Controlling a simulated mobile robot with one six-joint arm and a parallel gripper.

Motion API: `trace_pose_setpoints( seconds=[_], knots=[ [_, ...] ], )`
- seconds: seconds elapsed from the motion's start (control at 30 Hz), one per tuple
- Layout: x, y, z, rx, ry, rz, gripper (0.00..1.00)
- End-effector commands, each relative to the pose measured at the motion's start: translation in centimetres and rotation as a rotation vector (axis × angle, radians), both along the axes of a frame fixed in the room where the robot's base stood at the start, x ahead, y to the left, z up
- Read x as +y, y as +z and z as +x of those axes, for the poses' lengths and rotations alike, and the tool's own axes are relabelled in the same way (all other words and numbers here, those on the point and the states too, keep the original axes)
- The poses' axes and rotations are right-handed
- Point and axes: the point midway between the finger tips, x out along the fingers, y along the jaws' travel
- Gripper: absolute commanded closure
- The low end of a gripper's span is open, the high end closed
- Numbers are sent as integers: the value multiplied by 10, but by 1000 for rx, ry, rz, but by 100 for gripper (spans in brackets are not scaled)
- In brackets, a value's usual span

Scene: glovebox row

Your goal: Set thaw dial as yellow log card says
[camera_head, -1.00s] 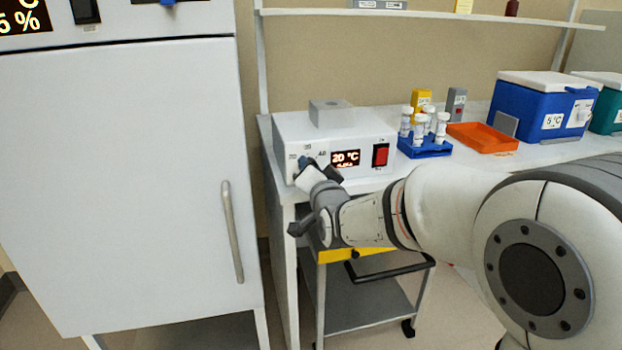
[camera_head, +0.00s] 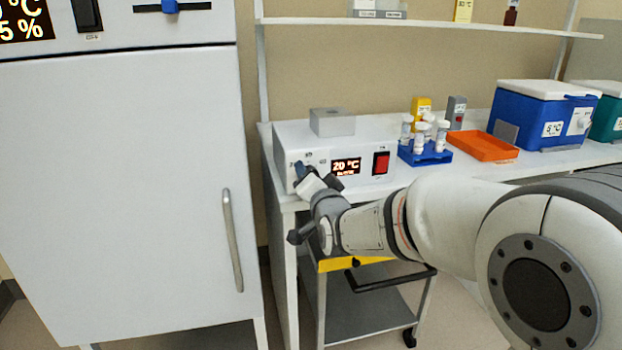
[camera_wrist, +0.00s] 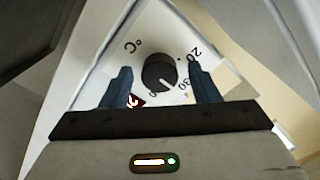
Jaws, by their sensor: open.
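The white thaw box (camera_head: 360,150) stands at the left end of the bench, its display (camera_head: 346,166) reading 20 °C. The dial (camera_wrist: 158,72) is a black knob with a white pointer line aimed to the lower right of the wrist view, near the 30 mark. My gripper (camera_wrist: 160,69) is open, with one blue finger on each side of the knob and gaps visible. In the head view my gripper (camera_head: 314,180) covers the dial. A yellow card-like item (camera_head: 463,10) stands on the shelf; its writing is unreadable, and I cannot tell if it is the log card.
A red switch (camera_head: 381,163) sits right of the display, and a grey block (camera_head: 332,122) on top. A blue vial rack (camera_head: 424,154), an orange tray (camera_head: 483,146) and a blue cooler (camera_head: 540,115) stand further right. A tall white cabinet (camera_head: 120,180) is close on the left.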

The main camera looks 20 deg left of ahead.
Motion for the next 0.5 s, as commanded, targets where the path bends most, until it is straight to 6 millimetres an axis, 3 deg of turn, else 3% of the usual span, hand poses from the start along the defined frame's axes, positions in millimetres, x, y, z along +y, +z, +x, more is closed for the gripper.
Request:
trace_pose_setpoints(
  seconds=[0.17,0.5],
  knots=[
    [-5,1,-8,-1,0,1,45],
    [-33,1,-56,-1,1,0,45]
  ],
)
